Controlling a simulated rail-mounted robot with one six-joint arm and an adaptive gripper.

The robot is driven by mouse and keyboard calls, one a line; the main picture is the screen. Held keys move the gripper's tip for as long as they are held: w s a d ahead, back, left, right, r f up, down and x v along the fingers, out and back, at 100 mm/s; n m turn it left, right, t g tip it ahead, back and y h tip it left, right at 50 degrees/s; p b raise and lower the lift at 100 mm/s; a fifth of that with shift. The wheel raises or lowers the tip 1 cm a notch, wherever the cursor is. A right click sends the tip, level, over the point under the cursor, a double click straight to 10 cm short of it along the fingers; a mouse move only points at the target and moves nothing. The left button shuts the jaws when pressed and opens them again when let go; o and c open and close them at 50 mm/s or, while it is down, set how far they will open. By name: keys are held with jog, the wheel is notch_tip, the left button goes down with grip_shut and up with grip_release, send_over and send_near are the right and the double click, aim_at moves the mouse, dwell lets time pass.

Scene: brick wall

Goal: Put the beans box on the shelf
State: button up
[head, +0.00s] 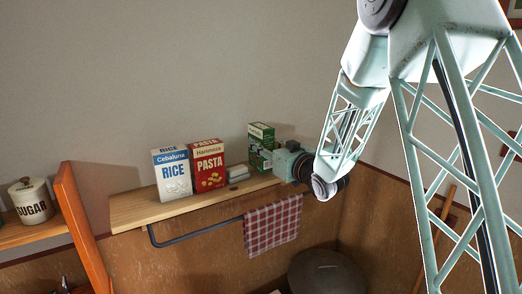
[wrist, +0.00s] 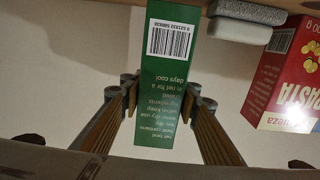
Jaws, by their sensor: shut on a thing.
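The green beans box (head: 261,145) stands roughly upright at the right end of the wooden shelf (head: 140,212); its front print is too small to read. I cannot tell whether its base touches the board. In the wrist view, the green box (wrist: 170,70) shows a side with a barcode and small print. My gripper (head: 277,161) reaches in from the right, and its two fingers (wrist: 163,100) are shut on the box from both sides. The gripper partly hides the box's lower right in the head view.
A blue-white rice box (head: 172,174) and a red pasta box (head: 208,166) stand left on the shelf. Small grey items (head: 238,174) lie between the pasta and the green box. A checked towel (head: 272,226) hangs from the rail below. The shelf's left end is bare.

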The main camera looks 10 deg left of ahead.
jog(key=shift+f, duration=1.05)
jog(key=shift+f, duration=0.15)
jog(key=o, duration=1.2)
jog(key=shift+o, duration=0.2)
jog(key=b+v, duration=0.1)
jog(key=v, duration=1.1)
